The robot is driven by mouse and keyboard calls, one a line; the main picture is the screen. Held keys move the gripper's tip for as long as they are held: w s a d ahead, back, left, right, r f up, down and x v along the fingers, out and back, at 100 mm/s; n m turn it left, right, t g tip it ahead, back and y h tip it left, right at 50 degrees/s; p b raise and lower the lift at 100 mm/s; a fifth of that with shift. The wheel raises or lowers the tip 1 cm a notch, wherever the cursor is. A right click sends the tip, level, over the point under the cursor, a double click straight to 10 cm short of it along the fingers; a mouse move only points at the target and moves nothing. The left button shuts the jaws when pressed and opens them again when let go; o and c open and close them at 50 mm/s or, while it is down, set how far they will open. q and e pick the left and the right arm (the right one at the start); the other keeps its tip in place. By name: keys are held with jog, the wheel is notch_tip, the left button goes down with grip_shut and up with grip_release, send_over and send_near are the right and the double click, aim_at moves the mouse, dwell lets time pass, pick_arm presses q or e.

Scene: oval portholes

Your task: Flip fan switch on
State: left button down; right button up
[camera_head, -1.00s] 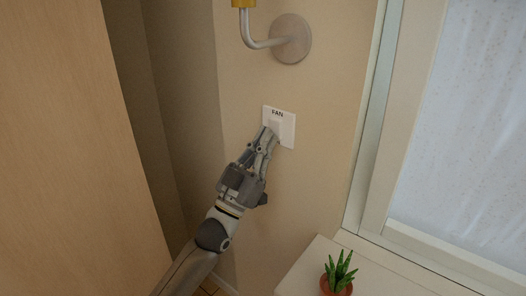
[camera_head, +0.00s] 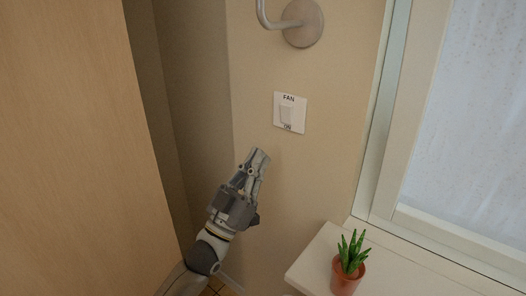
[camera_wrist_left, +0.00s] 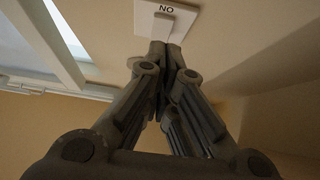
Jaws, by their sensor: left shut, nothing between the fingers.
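The fan switch (camera_head: 289,113) is a white plate on the beige wall, with "FAN" printed above its rocker and "ON" below. The rocker's exact tilt is hard to tell. My left gripper (camera_head: 259,155) is shut and empty, below and a little left of the plate, apart from it in the head view. In the left wrist view the shut fingertips (camera_wrist_left: 166,46) lie just under the switch plate (camera_wrist_left: 172,17), where the "ON" label shows upside down. My right gripper is not in view.
A round metal wall fixture (camera_head: 302,23) with a bent arm sits above the switch. A potted plant (camera_head: 347,268) stands on a white ledge (camera_head: 318,262) at the lower right. A window frame (camera_head: 392,125) is on the right and a wooden panel (camera_head: 80,150) on the left.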

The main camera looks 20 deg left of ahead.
pick_arm(q)
jog(key=b+v, duration=0.1)
jog(key=v, duration=0.3)
jog(key=shift+w+f, duration=0.1)
jog(key=shift+f, duration=0.05)
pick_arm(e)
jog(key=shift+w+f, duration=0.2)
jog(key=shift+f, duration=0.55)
